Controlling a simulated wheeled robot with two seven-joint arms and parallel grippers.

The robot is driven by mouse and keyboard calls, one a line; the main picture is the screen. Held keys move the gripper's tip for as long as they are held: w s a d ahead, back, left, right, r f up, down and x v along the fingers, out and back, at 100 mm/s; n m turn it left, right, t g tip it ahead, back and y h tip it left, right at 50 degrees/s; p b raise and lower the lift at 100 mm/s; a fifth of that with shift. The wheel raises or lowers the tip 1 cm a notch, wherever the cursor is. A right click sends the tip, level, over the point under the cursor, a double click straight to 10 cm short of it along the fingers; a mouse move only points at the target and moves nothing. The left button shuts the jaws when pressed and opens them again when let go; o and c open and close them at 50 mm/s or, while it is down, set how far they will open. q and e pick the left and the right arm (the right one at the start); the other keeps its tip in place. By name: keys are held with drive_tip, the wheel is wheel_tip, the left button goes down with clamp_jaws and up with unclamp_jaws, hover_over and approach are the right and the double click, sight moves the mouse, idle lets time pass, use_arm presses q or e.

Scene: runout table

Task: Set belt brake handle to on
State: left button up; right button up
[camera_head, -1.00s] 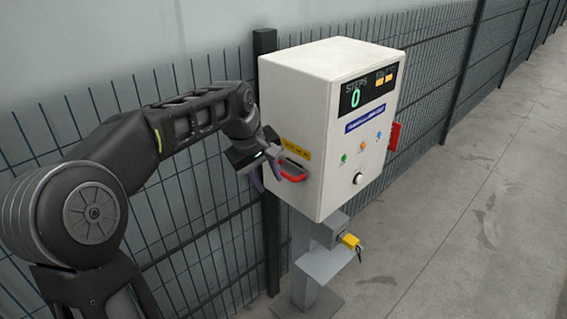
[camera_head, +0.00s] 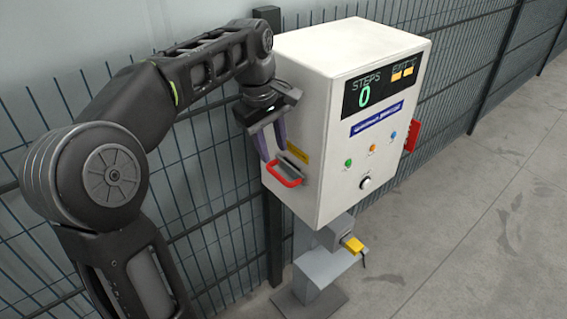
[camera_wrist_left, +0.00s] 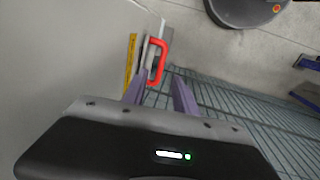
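The belt brake handle (camera_head: 284,175) is a red loop on a grey mount on the left side of the white control cabinet (camera_head: 318,95). It sticks out from that side, below a yellow label (camera_head: 299,153). My left gripper (camera_head: 272,150) is open, above the handle, with its purple fingers pointing down. In the left wrist view the red handle (camera_wrist_left: 163,50) lies ahead of my left gripper (camera_wrist_left: 160,76), its near end in line with the gap between the fingertips. I cannot tell whether they touch it. The right gripper is not clearly visible.
The cabinet front has a display (camera_head: 386,84) reading STEPS 0, small coloured lights and a knob (camera_head: 364,183). It stands on a grey pedestal (camera_head: 318,275) with a yellow-capped part. A wire fence (camera_head: 215,215) runs close behind. The floor at right is clear.

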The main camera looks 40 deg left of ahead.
sight(279, 175)
use_arm(q)
drive_tip(key=f, duration=0.5)
drive_tip(key=w+f, duration=0.1)
drive_tip(key=f, duration=0.1)
drive_tip(key=shift+w+d+f+p, duration=0.1)
drive_tip(key=shift+d+f+p, duration=0.1)
drive_tip(key=shift+f+p, duration=0.15)
clamp_jaws()
idle(0.3)
idle(1.1)
